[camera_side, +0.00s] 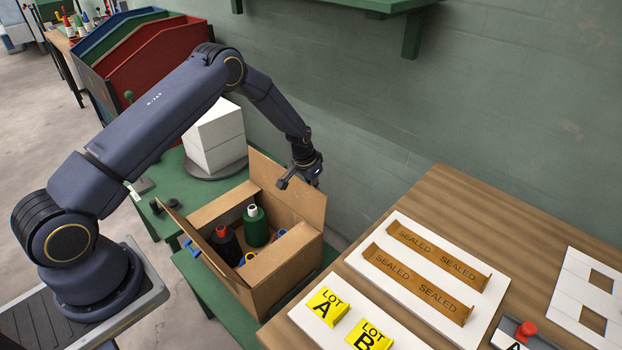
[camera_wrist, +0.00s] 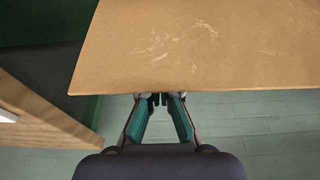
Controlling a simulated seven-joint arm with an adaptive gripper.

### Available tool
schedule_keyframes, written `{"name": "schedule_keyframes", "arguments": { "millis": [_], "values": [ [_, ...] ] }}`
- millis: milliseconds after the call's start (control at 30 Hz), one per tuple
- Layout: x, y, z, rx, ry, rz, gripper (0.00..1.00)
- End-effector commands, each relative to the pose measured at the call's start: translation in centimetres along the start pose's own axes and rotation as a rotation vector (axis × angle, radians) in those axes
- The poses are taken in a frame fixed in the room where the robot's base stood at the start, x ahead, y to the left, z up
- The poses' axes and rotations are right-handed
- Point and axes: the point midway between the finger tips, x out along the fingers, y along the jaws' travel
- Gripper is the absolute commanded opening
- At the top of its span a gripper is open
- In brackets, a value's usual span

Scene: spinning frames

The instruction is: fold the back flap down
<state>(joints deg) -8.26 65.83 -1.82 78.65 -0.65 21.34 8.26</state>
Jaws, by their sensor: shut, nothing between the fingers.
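An open cardboard box (camera_side: 283,272) stands on a green bench. Its back flap (camera_side: 288,188), on the wall side, stands up roughly upright; a large cardboard panel that looks like this flap (camera_wrist: 195,45) fills the top of the wrist view. The opposite flap (camera_side: 190,232) also stands up, leaning outward, with a blue clip near it. Inside are a green spool (camera_side: 256,230) with a white top and a dark spool (camera_side: 225,243) with a red top. My gripper (camera_side: 290,181) is shut and empty at the back flap's upper edge; its fingertips (camera_wrist: 162,98) meet that edge in view, contact unclear.
A wooden table (camera_side: 500,205) at the right holds brown SEALED strips (camera_side: 417,284) and yellow LOT blocks (camera_side: 327,306). White boxes (camera_side: 215,138) stand behind the box on a round dark base. The green wall (camera_side: 350,130) is close behind my gripper.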

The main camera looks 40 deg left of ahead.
Motion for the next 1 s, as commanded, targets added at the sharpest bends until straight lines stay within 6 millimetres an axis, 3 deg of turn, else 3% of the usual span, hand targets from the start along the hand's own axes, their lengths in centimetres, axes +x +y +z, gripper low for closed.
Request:
{"name": "schedule_keyframes", "arguments": {
  "millis": [200, 567, 1000],
  "values": [
    [-0.9, 0.0, 1.3, 0.000, 0.000, 0.000, 0.00],
    [-0.9, 0.0, 1.6, 0.001, -0.001, 0.000, 0.00],
    [-1.9, 0.0, 5.3, 0.000, -0.001, 0.001, 0.00]
  ]
}}
